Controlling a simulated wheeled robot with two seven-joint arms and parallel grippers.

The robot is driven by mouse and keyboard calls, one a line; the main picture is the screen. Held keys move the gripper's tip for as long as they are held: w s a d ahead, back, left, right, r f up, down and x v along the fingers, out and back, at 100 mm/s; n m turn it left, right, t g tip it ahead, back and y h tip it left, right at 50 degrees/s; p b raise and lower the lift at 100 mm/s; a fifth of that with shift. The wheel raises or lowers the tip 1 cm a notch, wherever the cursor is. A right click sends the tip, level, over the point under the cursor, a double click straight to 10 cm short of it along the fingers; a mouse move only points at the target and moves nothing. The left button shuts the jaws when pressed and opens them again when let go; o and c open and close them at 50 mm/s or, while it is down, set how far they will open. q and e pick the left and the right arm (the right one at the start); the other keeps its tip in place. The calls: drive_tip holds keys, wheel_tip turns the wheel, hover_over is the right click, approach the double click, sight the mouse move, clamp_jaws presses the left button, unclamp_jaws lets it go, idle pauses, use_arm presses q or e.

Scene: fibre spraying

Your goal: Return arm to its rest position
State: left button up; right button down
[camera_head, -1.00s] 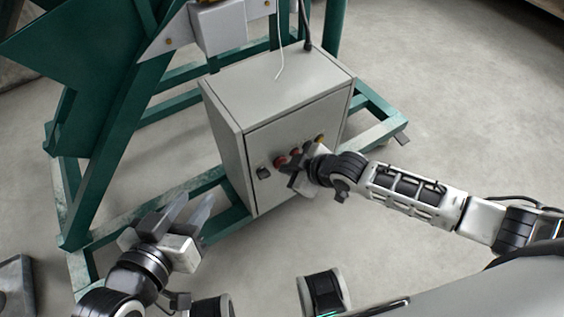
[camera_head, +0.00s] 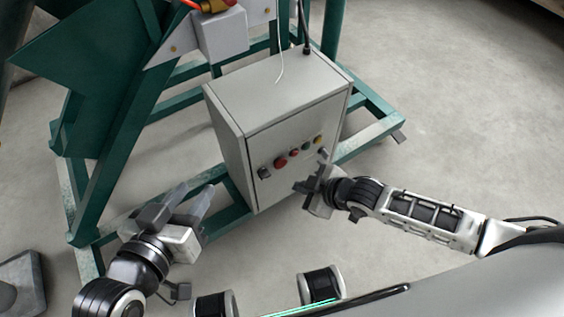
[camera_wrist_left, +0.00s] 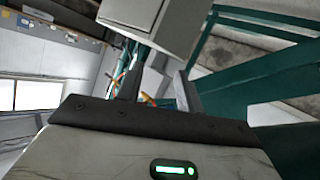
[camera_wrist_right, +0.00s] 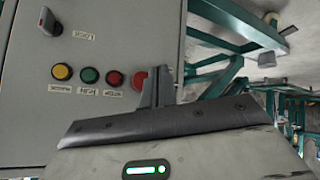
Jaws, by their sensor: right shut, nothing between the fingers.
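My right gripper (camera_head: 318,184) is shut and empty. In the head view it is just in front and to the right of the grey control box (camera_head: 290,125), apart from its buttons. In the right wrist view the shut fingers (camera_wrist_right: 158,84) overlap the edge of a red button (camera_wrist_right: 140,80). Yellow (camera_wrist_right: 62,71), green (camera_wrist_right: 89,75) and red (camera_wrist_right: 114,79) buttons and a black switch (camera_wrist_right: 49,22) show on the panel. My left gripper (camera_head: 188,196) is open and empty at lower left, in front of the green frame. Its two fingers stand apart in the left wrist view (camera_wrist_left: 158,88).
The green steel frame (camera_head: 105,150) stands around and behind the box, with low floor beams. A cable (camera_head: 305,25) runs down to the box top. A grey block (camera_head: 22,283) lies at lower left. The concrete floor (camera_head: 470,120) on the right is clear.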

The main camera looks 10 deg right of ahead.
idle(0.3)
